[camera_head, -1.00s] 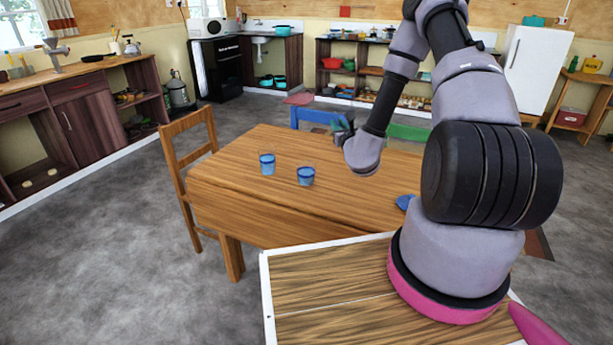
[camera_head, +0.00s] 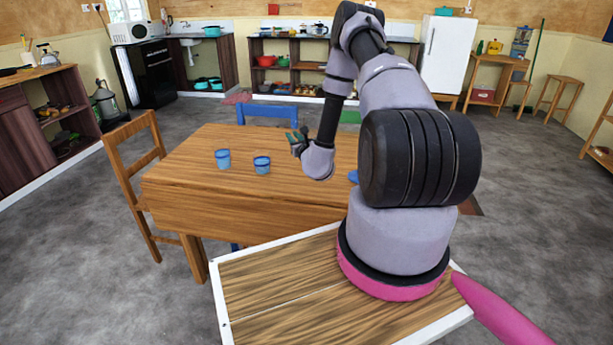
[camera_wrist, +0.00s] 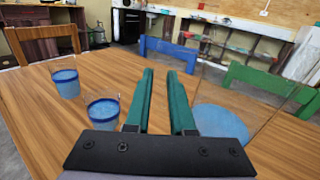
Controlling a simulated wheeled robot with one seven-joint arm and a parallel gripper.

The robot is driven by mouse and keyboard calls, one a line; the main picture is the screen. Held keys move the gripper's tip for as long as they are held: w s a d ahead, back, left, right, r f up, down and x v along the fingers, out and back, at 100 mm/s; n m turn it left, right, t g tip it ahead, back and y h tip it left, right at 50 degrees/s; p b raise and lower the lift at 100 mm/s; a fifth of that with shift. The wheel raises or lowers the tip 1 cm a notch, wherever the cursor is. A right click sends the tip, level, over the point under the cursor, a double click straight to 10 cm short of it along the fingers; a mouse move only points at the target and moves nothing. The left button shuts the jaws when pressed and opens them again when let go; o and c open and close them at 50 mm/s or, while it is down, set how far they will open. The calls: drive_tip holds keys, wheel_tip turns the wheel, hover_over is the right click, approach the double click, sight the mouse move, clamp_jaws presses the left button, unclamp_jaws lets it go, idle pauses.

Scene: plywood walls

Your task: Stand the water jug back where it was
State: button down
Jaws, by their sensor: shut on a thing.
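In the wrist view my gripper (camera_wrist: 160,100) has two green fingers side by side with a narrow gap. It is shut on the water jug (camera_wrist: 275,95), a clear vessel whose faint walls show just right of the fingers. The clear handle is hard to make out. A round blue patch (camera_wrist: 222,122) shows low within its outline; I cannot tell whether this is water. In the head view my gripper (camera_head: 298,142) is over the table (camera_head: 240,207), and my arm hides most of the jug. I cannot tell whether it touches the table.
Two clear cups with blue contents, one (camera_head: 222,159) and another (camera_head: 262,165), stand upright left of my gripper. A blue round thing (camera_head: 353,177) shows beside my arm. A wooden chair (camera_head: 135,180), a blue chair (camera_head: 267,112) and a green chair (camera_wrist: 275,85) surround the table.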

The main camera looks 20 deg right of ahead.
wheel_tip(320, 180, down, 10)
drive_tip(key=shift+r, duration=0.25)
drive_tip(key=shift+f, duration=0.15)
drive_tip(key=c, duration=0.8)
unclamp_jaws()
drive_tip(key=shift+o, duration=0.2)
